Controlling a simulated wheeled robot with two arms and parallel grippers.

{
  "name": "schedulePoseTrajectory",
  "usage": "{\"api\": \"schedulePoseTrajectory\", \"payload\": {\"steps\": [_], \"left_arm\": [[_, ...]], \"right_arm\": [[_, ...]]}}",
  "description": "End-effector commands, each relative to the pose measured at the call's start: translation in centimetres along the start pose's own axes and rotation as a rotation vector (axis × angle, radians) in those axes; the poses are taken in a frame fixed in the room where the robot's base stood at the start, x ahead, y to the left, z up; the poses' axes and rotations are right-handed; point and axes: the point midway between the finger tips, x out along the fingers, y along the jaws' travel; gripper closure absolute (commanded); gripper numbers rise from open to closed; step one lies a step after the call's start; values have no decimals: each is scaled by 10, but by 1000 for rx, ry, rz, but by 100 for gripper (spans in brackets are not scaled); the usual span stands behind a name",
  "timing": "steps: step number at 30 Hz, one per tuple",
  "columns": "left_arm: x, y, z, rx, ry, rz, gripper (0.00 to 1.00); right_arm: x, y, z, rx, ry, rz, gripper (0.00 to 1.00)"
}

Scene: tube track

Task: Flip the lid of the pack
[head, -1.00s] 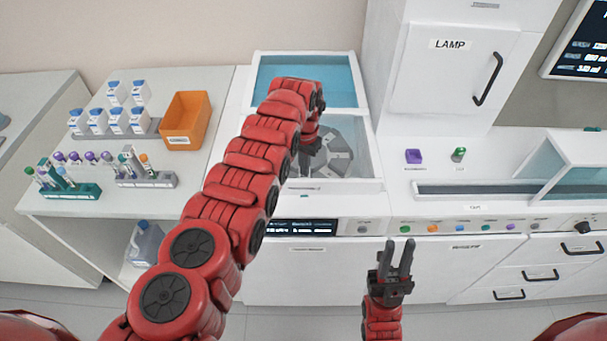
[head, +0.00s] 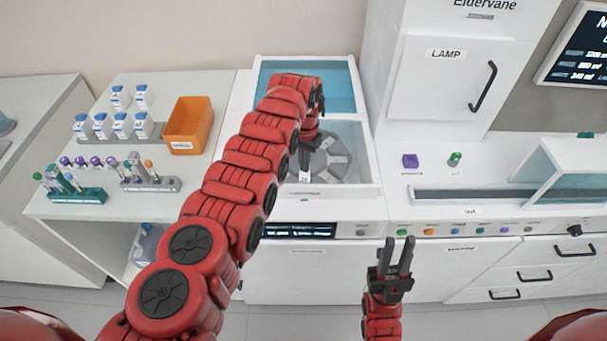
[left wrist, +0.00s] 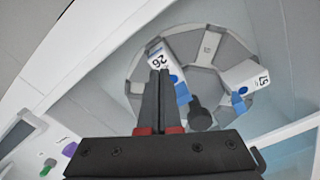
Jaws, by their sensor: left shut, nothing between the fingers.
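Two white reagent packs with blue parts sit in a grey round carousel (left wrist: 207,50) in the left wrist view. One pack (left wrist: 158,58), marked 26, is just at my left gripper's fingertips. The other pack (left wrist: 255,77), marked 57, is to the right. The fingers cover part of the first pack, and I cannot tell whether they touch it or how its lid stands. My left gripper (left wrist: 160,72) is shut and empty; in the head view it reaches down into the machine's open well. My right gripper (head: 396,252) is open and empty before the machine's front.
The well has a white front rim (head: 335,190) and a blue-tinted clear cover (head: 345,92) behind. An orange bin (head: 188,125), several blue-capped bottles and tube racks (head: 76,195) stand on the left table. A lamp cabinet (head: 440,75) rises at the back right.

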Motion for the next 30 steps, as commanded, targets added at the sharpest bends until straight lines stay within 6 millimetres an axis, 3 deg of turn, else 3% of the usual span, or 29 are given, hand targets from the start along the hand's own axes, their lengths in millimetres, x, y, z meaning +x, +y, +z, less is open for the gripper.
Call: {"api": "schedulePoseTrajectory", "payload": {"steps": [6,20,30], "left_arm": [[-15,0,0,0,0,0,100],[-18,0,0,0,-2,0,100],[-45,0,0,-1,-2,0,100]], "right_arm": [[14,1,-2,0,0,0,73],[16,1,-3,0,0,0,73],[34,2,-6,0,0,0,73]]}}
